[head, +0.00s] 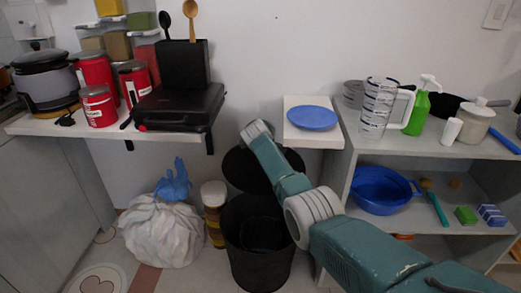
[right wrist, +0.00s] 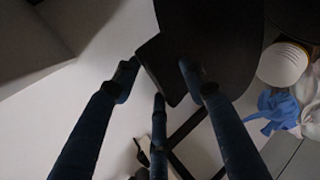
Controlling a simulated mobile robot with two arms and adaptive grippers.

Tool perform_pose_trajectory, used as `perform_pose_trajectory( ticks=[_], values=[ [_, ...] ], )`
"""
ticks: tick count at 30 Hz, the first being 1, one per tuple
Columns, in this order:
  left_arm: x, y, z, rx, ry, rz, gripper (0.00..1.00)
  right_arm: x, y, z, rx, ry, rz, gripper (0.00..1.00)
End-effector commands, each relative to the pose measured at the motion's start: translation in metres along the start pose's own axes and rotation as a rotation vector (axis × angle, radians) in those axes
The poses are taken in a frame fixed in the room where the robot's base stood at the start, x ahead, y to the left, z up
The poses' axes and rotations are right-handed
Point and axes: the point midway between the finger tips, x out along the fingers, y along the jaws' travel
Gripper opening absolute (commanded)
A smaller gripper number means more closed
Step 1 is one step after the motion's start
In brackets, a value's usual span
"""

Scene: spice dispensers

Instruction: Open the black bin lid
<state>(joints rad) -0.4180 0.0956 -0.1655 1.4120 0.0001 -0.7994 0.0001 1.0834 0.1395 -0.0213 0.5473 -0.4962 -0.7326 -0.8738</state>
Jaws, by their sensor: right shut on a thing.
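The black bin (head: 262,268) stands on the floor in the middle of the head view, and its dark inside shows. Its round black lid (head: 238,168) stands raised at the back of the bin. My right arm crosses in front of the lid and hides part of it. In the right wrist view the lid (right wrist: 215,35) is a dark shape with a squarish black tab. My right gripper (right wrist: 158,76) is shut on this tab, its fingers on either side. In the head view I cannot make out its fingers. My left gripper is in neither view.
A white bag with a blue top (head: 165,225) and a tall jar (head: 214,212) stand left of the bin. A grey shelf (head: 345,190) stands to the right. A small wall shelf with a blue plate (head: 313,117) hangs above, close to my arm.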

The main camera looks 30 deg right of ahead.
Motion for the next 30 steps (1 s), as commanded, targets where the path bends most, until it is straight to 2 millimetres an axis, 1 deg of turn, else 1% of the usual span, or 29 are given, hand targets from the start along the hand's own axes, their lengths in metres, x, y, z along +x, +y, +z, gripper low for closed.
perform_pose_trajectory(
  ticks=[8,11,18,24,30],
  values=[
    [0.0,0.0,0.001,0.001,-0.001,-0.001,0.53,-0.026,-0.01,0.0,0.001,0.004,0.008,0.35],
    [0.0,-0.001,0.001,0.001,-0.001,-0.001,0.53,-0.038,-0.017,0.0,-0.001,0.005,0.009,0.35],
    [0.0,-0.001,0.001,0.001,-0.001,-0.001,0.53,-0.072,-0.035,0.0,-0.001,0.005,0.011,0.35],
    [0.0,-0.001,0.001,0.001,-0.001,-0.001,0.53,-0.097,-0.049,0.0,-0.002,0.004,0.012,0.35],
    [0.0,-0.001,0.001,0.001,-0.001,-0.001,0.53,-0.108,-0.055,0.001,-0.001,0.003,0.011,0.35]
  ],
)
